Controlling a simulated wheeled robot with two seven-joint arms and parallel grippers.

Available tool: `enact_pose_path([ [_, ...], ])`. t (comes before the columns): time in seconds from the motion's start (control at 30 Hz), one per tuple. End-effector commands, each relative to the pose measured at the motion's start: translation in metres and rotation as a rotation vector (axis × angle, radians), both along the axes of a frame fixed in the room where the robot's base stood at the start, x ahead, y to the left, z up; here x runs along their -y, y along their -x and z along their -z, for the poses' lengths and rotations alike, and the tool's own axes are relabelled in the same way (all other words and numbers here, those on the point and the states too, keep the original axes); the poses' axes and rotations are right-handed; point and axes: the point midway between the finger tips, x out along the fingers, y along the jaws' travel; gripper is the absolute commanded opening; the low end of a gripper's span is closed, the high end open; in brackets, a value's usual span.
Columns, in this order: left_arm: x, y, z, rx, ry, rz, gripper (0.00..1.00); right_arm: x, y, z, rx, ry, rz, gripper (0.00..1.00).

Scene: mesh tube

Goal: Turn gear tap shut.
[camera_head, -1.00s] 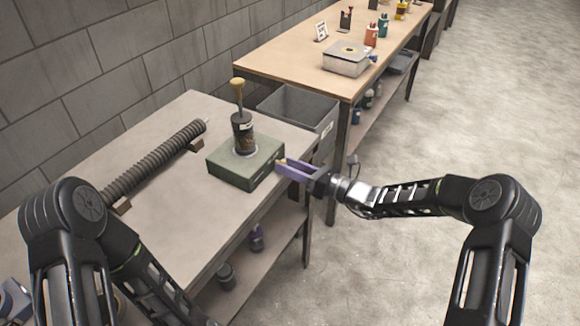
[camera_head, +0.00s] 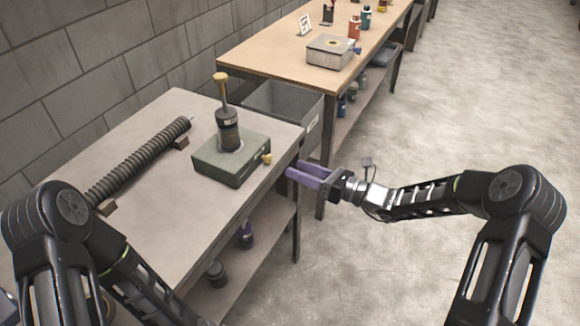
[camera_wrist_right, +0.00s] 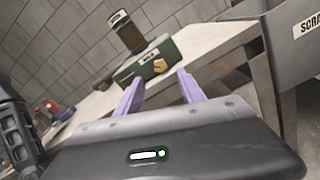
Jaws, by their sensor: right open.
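A green box (camera_head: 231,158) sits near the right edge of the workbench, with a dark cylinder and a tan-knobbed plunger (camera_head: 222,92) upright on top. A small yellow knob, which looks like the gear tap (camera_head: 267,159), is on the box's right side. It also shows in the right wrist view (camera_wrist_right: 160,66), facing the camera. My right gripper (camera_head: 296,169), with purple fingers, is open and empty to the right of the knob, apart from it. In the right wrist view the knob appears between and beyond the fingertips (camera_wrist_right: 160,77). My left gripper is out of view.
A ribbed tube (camera_head: 140,160) lies on supports along the workbench's left side. A grey bin (camera_head: 313,130) stands between this bench and a wooden table (camera_head: 262,62) behind. Open floor lies to the right of the benches.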

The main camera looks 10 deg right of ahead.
Motion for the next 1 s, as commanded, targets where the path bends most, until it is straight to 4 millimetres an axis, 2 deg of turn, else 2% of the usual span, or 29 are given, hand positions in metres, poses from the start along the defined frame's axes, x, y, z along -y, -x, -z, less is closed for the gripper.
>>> enact_pose_path([
  [0.37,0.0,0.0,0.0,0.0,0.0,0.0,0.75,0.001,0.003,0.001,-0.002,0.006,-0.004,0.46],
  [0.47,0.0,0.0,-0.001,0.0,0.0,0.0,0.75,-0.01,0.013,0.014,-0.01,0.051,-0.038,0.46],
  [0.57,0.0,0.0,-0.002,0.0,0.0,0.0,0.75,-0.033,0.039,0.044,-0.025,0.164,-0.122,0.46],
  [0.67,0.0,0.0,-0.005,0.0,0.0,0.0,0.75,-0.062,0.09,0.094,-0.023,0.365,-0.279,0.46],
  [0.77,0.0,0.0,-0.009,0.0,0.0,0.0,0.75,-0.08,0.169,0.157,0.045,0.648,-0.529,0.46],
  [0.8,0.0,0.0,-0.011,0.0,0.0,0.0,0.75,-0.081,0.204,0.182,0.105,0.776,-0.653,0.46],
  [0.9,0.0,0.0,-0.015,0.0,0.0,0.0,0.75,-0.065,0.277,0.228,0.339,1.064,-0.961,0.46],
  [1.0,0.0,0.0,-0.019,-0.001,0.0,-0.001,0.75,-0.046,0.32,0.251,0.653,1.268,-1.212,0.46],
])
